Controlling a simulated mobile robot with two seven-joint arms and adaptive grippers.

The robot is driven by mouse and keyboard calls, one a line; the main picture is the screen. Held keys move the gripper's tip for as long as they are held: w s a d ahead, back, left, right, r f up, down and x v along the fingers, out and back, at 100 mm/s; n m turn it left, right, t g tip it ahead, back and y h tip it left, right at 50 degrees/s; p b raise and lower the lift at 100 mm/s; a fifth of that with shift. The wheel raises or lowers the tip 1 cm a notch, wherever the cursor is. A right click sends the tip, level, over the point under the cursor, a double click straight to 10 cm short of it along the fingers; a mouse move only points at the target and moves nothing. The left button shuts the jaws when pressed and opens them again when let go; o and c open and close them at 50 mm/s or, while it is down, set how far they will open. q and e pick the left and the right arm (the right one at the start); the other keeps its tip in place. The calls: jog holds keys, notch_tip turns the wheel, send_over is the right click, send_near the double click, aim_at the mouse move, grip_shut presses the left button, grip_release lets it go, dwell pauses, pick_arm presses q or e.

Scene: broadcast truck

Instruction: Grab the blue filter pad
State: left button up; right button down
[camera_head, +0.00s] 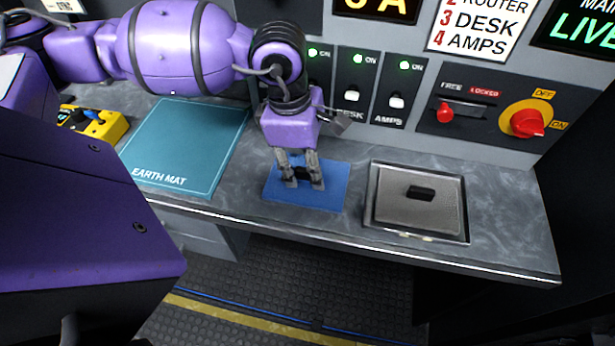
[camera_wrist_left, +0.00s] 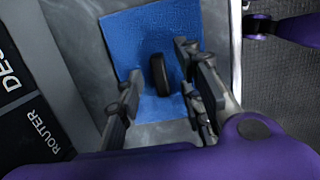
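The blue filter pad (camera_head: 337,182) lies flat on the grey counter, between the teal earth mat and a metal hatch. It also shows in the left wrist view (camera_wrist_left: 143,33). A black grip (camera_wrist_left: 159,75) stands on the pad. My left gripper (camera_head: 304,183) points down over the pad, with a finger on each side of the black grip. In the left wrist view the fingers are apart, with gaps between them and the grip. I cannot tell whether the fingertips touch the pad. My right gripper is not in view.
The teal earth mat (camera_head: 180,150) lies left of the pad, with a yellow device (camera_head: 97,124) beyond it. A metal hatch with a black handle (camera_head: 421,193) is on the right. Switches (camera_head: 396,101) and a red rotary knob (camera_head: 527,122) line the panel behind.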

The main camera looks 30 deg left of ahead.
pick_arm(q)
grip_shut()
dwell(0.4)
